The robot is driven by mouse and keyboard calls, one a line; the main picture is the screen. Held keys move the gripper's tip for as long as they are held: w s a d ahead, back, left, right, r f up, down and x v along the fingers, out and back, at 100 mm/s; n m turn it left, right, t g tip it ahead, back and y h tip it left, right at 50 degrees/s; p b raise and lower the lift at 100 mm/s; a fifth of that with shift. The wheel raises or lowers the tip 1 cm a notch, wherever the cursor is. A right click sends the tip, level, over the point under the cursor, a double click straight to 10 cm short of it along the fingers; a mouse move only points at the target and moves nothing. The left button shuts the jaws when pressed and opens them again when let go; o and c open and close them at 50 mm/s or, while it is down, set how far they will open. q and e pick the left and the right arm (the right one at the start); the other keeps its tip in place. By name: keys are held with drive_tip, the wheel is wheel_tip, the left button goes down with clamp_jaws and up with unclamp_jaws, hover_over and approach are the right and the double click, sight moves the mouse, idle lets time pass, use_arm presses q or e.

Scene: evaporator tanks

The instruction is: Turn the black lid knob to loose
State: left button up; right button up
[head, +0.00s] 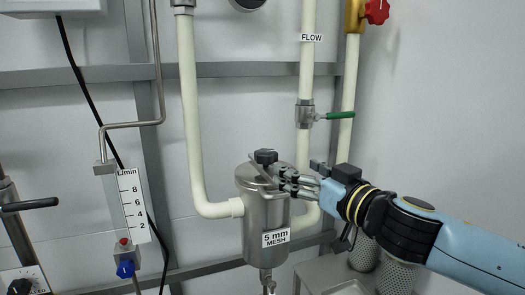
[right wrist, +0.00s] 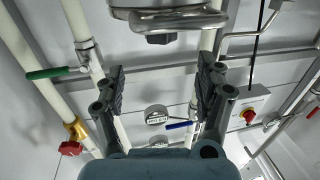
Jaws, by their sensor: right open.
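The black lid knob (head: 265,156) stands on top of the steel strainer canister (head: 252,228), above its lid and clamp bar. The canister carries a "5 mm MESH" label. My right gripper (head: 283,178) comes in from the right, its fingers close beside the knob over the lid's right side. In the right wrist view my right gripper (right wrist: 162,75) is open with nothing between its fingers. There the knob (right wrist: 160,39) shows upside down, beyond the fingertips and between them sideways, below the metal lid (right wrist: 180,18). Contact with the knob cannot be made out. My left gripper is not in view.
A cream pipe (head: 192,120) joins the canister's left side. The FLOW pipe (head: 307,75) has a green-handled valve (head: 335,115) behind my right gripper. A flow gauge (head: 130,205) hangs at left. Perforated baskets (head: 397,275) stand below my right arm.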

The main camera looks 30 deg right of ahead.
sight(270, 154)
drive_tip(key=shift+w, duration=0.75)
drive_tip(key=w+p, duration=0.1)
drive_tip(key=w, duration=0.1)
drive_tip(key=w+p, duration=0.2)
drive_tip(key=w, duration=0.1)
drive_tip(key=w+p, duration=0.2)
drive_tip(key=w, duration=0.1)
drive_tip(key=shift+d+r, duration=0.1)
drive_tip(key=shift+r, duration=0.25)
drive_tip(key=shift+w+f+p, duration=0.15)
drive_tip(key=shift+w+p, duration=0.2)
drive_tip(key=shift+w, duration=0.35)
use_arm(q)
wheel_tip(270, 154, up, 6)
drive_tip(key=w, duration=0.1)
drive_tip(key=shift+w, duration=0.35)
use_arm(e)
drive_tip(key=shift+w+f, duration=0.15)
drive_tip(key=shift+w, duration=0.15)
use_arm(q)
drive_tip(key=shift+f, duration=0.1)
